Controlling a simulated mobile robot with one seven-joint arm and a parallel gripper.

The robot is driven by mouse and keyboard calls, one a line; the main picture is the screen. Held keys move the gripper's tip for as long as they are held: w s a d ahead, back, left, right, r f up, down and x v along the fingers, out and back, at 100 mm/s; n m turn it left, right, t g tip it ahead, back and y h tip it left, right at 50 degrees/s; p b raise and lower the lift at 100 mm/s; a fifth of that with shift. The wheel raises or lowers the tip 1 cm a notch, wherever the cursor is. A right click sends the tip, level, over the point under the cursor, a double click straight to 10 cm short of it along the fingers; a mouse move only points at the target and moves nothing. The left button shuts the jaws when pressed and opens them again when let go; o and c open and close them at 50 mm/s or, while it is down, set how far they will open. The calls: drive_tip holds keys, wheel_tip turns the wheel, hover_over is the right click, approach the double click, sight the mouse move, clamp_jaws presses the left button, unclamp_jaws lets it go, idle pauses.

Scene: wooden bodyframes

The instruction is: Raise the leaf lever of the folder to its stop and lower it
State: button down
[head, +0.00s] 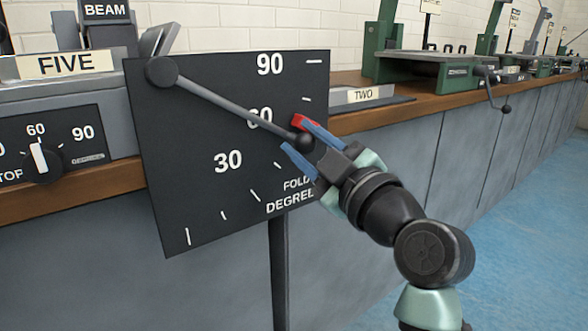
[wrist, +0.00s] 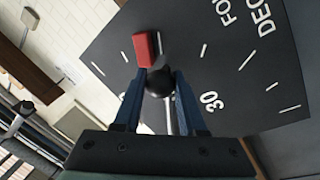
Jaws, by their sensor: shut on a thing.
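The leaf lever (head: 225,106) is a thin grey rod running down and right from a round pivot (head: 162,72) across a dark degree plate (head: 190,150). Its black ball knob (head: 304,141) also shows in the wrist view (wrist: 160,83). My gripper (head: 295,136) is shut on the knob, one blue finger on each side. The lever points close to the 60 mark. A red block (head: 299,121) lies just above the knob on the plate's right side, also seen in the wrist view (wrist: 143,49); I cannot tell whether the lever touches it.
A setting dial (head: 42,160) is on the machine front at left, under the FIVE sign (head: 66,64). A TWO sign (head: 364,95) stands on the bench behind the plate. Green machines (head: 430,70) line the bench further right. Blue floor (head: 545,220) is clear at right.

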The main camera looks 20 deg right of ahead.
drive_tip(key=shift+d+r, duration=0.4)
drive_tip(key=shift+c, duration=2.4)
unclamp_jaws()
drive_tip(key=shift+w+a+n, duration=0.1)
drive_tip(key=shift+n, duration=0.2)
drive_tip(key=p+v, duration=0.3)
drive_tip(key=v, duration=1)
drive_tip(key=shift+p, duration=0.4)
